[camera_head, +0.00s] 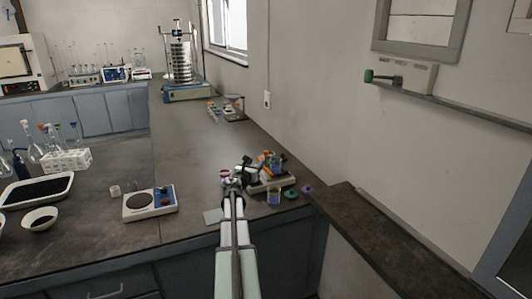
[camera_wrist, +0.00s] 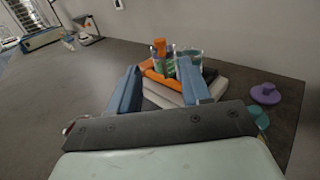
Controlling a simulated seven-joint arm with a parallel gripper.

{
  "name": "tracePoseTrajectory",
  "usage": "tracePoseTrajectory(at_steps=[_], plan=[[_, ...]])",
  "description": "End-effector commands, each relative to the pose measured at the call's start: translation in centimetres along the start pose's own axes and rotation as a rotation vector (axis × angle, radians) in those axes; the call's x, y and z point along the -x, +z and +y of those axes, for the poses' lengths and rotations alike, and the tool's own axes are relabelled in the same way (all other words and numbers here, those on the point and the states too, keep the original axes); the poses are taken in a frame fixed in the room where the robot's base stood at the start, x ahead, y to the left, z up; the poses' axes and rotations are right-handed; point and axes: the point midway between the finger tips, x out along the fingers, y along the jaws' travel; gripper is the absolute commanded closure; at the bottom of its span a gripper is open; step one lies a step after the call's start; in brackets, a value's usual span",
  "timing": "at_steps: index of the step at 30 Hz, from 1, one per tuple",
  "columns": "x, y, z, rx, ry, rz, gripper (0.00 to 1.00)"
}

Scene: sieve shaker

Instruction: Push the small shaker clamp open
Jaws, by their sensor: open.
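The small shaker (camera_head: 268,182) stands near the right front end of the bench in the head view. In the wrist view, its pale base (camera_wrist: 207,92) shows beyond and between my fingers. An orange clamp part (camera_wrist: 158,79) lies across it, beside clear vessels with green and blue contents (camera_wrist: 188,58). My gripper (camera_wrist: 158,67) is open, with its two blue fingers apart and nothing seen held between them. The right finger hides part of the shaker. I cannot tell whether a finger touches the clamp. In the head view my gripper (camera_head: 236,180) is just left of the shaker.
A purple knobbed piece (camera_wrist: 265,93) and a teal piece (camera_wrist: 258,116) lie right of the shaker. The sieve stack (camera_head: 181,62) is far back. The bench middle is clear.

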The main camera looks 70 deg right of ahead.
Motion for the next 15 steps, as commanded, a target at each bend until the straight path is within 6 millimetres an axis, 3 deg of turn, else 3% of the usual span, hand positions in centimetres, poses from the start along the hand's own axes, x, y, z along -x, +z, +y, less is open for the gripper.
tracePoseTrajectory(at_steps=[8, 15], plan=[[-3.4, 0.0, 0.2, -0.004, 0.001, 0.001, 0.52], [-7.6, -0.1, 0.2, -0.005, 0.0, 0.002, 0.52]])
